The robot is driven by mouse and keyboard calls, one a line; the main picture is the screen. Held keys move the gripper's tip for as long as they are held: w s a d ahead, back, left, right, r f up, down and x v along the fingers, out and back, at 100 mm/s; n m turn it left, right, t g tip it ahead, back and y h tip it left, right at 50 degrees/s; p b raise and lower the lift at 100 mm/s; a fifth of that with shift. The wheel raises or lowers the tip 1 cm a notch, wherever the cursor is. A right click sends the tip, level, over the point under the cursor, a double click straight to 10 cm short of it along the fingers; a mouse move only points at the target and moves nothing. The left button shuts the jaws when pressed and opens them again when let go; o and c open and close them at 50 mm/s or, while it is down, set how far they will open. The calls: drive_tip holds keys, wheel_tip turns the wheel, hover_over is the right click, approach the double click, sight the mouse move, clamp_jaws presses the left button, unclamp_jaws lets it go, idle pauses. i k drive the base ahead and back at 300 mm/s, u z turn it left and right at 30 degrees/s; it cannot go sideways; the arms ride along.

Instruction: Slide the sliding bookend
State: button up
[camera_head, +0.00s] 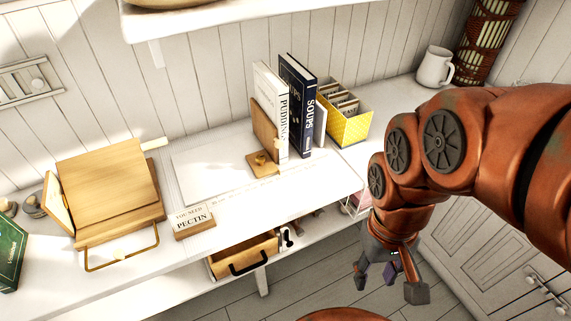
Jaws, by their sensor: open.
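The wooden bookend (264,135) stands upright on the white counter, with its base plate and a round knob (261,158) toward the front. It is beside the left face of a white book (272,105), and a dark blue book (300,100) stands to the right of that. My gripper (392,283) is at the lower right, in front of the counter edge and well apart from the bookend. Its fingers point down, spread open with nothing between them.
A yellow card box (346,125) stands right of the books. A small sign (194,222) is near the front edge, and a wooden stand (112,195) is at left. A drawer (245,255) is open below. Counter left of the bookend is clear. A shelf (230,12) hangs above.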

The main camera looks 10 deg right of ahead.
sight(265, 130)
drive_tip(key=k, duration=0.8)
drive_tip(key=u, duration=1.35)
drive_tip(key=i, duration=0.5)
drive_tip(key=z, duration=0.05)
